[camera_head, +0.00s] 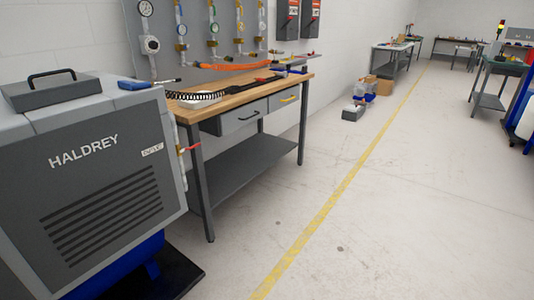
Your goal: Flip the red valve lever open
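A red valve lever (191,147) sticks out to the right from a small valve at the right side of the grey machine (85,180) marked HALDREY. The lever looks roughly level, and its details are small. It shows in front of the near leg of the wooden-topped workbench (290,88). My gripper is not in view, so its state and distance from the lever are not shown.
The workbench carries a black coiled hose (195,95) and tools. A wall panel behind it holds several gauges (150,44). A black base (170,275) lies under the machine. The concrete floor right of the bench is open, with a yellow line (335,195).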

